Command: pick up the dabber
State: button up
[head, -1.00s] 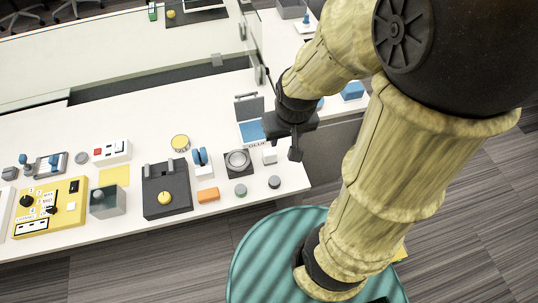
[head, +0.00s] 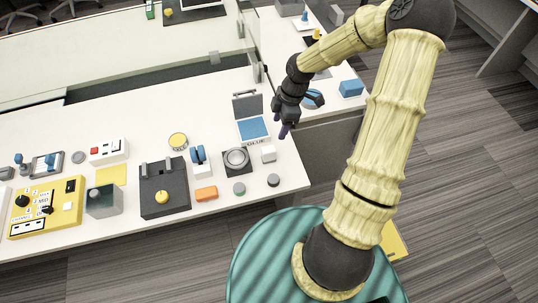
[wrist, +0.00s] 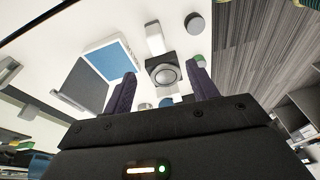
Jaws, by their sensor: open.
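No object is plainly marked as the dabber. A small white block (head: 268,154) stands beside the blue glue pad (head: 253,128) and may be it; it also shows in the wrist view (wrist: 154,38). The pad has an open grey lid and shows in the wrist view (wrist: 108,61) too. My gripper (head: 284,131) is open and empty above the table's right end, to the right of the pad. In the wrist view its two dark fingers (wrist: 163,68) are spread, with the white block beyond their tips.
A dark square device with a round grey top (head: 237,161) sits left of the white block. Small round grey (head: 273,180) and green (head: 239,189) pieces lie near the front edge. An orange block (head: 206,194) is farther left. A glass panel (head: 220,40) stands behind.

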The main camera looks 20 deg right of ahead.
aim_at(270, 147)
jog(key=shift+w+d+f+n+y, duration=0.15)
jog(key=shift+w+d+n, duration=0.1)
jog(key=shift+w, duration=0.1)
jog(key=shift+w+d+f+n+y, duration=0.1)
jog(key=shift+w+f+n+y, duration=0.05)
jog(key=shift+w+n, duration=0.15)
jog(key=shift+f, duration=0.1)
jog(key=x, duration=1.1)
jog(key=shift+a+f, duration=0.2)
jog(key=shift+w+f, duration=0.1)
jog(key=shift+f, duration=0.25)
jog(key=shift+d, duration=0.1)
jog(key=shift+r, duration=0.1)
